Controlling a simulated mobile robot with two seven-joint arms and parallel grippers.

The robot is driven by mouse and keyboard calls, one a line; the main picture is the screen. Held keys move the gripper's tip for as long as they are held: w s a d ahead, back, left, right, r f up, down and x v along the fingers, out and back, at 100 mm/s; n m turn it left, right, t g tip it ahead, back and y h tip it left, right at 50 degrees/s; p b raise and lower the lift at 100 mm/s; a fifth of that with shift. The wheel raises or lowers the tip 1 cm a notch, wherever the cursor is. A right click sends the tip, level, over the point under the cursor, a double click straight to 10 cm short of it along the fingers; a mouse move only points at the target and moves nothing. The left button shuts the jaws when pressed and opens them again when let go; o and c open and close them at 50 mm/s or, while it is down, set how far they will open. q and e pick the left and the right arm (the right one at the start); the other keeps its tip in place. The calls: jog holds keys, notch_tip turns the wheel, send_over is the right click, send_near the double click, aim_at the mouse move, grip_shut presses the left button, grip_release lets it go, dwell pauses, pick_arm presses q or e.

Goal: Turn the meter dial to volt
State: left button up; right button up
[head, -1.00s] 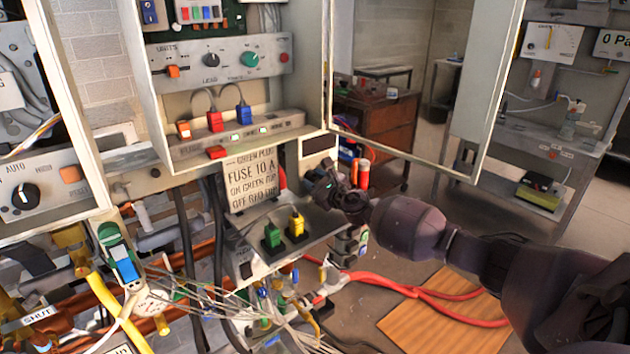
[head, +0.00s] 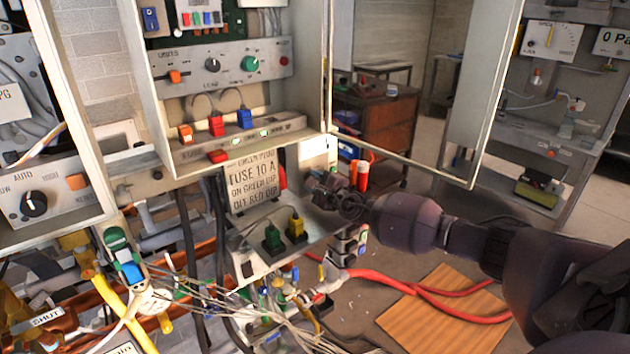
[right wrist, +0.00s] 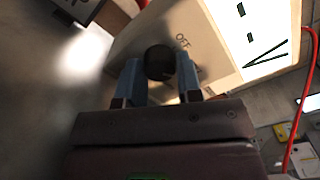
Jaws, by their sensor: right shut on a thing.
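The meter (head: 316,151) is a pale box at the right end of the lower shelf. In the right wrist view its beige face (right wrist: 125,42) carries the printed word OFF beside the dial, and its screen (right wrist: 262,35) is bright white with dark marks. The black round dial (right wrist: 160,62) sits between the two blue fingers of my right gripper (right wrist: 160,78), which is shut on it. In the head view my right gripper (head: 322,186) is in front of the meter and hides its dial. The dial's pointer cannot be made out. My left gripper is not in view.
Green and yellow plugs (head: 284,236) stand on the shelf, left of my right gripper. A printed sign (head: 252,183) is behind them. An open cabinet door (head: 480,95) stands above my right arm. Loose wires (head: 250,315) and a red hose (head: 385,283) lie below.

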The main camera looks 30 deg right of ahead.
dwell(0.3)
jog(key=o, duration=0.9)
jog(key=shift+o, duration=0.2)
jog(key=s, duration=0.6)
jog(key=s+p, duration=0.1)
jog(key=s, duration=0.2)
jog(key=shift+s+d, duration=0.1)
jog(key=shift+d, duration=0.3)
jog(key=shift+s, duration=0.8)
